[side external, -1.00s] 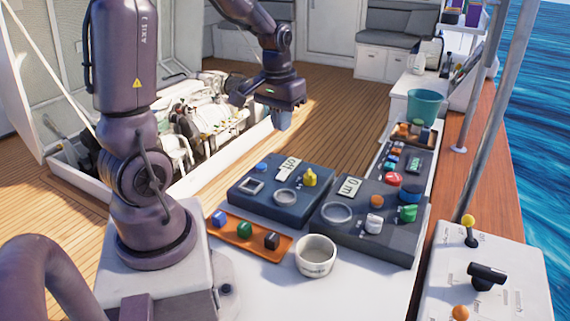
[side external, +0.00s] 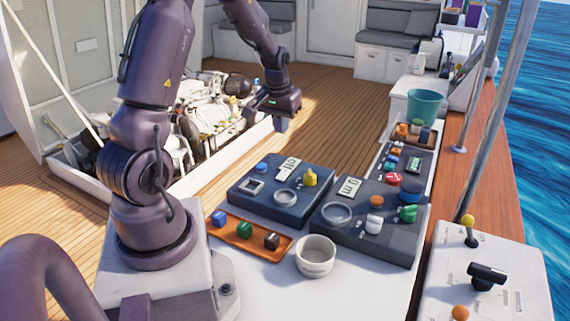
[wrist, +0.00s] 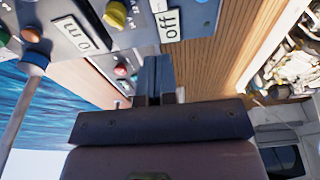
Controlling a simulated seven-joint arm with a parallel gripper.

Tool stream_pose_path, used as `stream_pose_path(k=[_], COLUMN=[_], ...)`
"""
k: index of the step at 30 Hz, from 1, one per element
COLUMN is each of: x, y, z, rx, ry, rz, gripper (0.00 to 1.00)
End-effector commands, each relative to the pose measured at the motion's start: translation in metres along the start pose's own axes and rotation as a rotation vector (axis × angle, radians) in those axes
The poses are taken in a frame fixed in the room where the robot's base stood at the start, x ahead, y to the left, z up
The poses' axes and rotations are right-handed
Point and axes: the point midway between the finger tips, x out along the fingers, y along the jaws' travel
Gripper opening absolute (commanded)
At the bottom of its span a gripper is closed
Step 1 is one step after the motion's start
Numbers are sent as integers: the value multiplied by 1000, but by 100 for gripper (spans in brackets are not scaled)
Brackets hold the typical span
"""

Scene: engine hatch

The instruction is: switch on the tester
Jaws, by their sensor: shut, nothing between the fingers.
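A dark box with an "off" display (side external: 288,168) stands on the white bench; I cannot tell for sure whether it is the tester. It carries a blue button (side external: 262,167), a yellow knob (side external: 310,177), a round ring and a square frame. The wrist view shows the "off" display (wrist: 167,25) and yellow knob (wrist: 115,14) at the top. My gripper (side external: 281,125) is shut and empty, in the air behind the box, apart from it. Its closed fingers (wrist: 153,72) point toward the box edge in the wrist view.
A second dark box with a "0 m" display (side external: 348,188) stands to the right, with several knobs. An orange tray (side external: 226,232) of coloured blocks and a white bowl (side external: 316,256) are in front. An open engine hatch (side external: 255,130) lies behind; a teal bucket (side external: 424,106) is farther right.

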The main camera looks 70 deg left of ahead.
Motion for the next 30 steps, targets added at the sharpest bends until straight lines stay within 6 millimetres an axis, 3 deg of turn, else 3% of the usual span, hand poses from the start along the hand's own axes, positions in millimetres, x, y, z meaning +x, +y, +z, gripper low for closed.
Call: stream_pose_path(k=[16,21,30], x=[108,125,129], y=[0,0,0], z=[2,1,1], rx=[0,-1,-1], ry=[-5,-2,-1], rz=[0,0,0], gripper=[0,0,0])
